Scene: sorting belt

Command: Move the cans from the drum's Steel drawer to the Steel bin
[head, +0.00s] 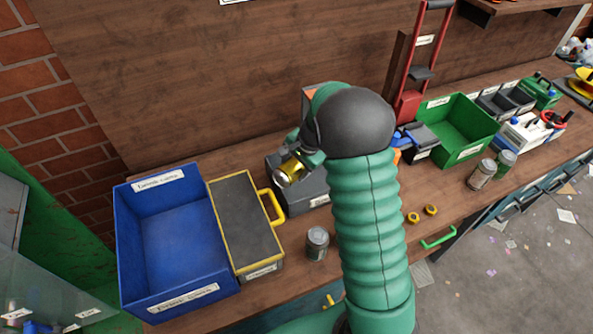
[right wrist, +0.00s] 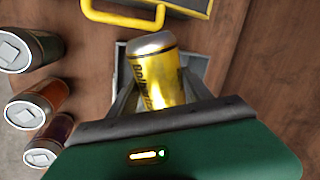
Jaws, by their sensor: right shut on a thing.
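A grey-walled container (right wrist: 119,62) shows partly behind the can. My arm hides much of the grey bin, and I cannot read its label. I cannot make out a Steel drawer. My left gripper is not in view.
A blue bin (head: 122,235) and a yellow-edged grey case (head: 238,222) stand left. A lidded jar (head: 317,243) stands in front. Two more jars (head: 482,175) and a green bin (head: 484,146) stand right. A red hand truck (head: 408,105) is behind.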

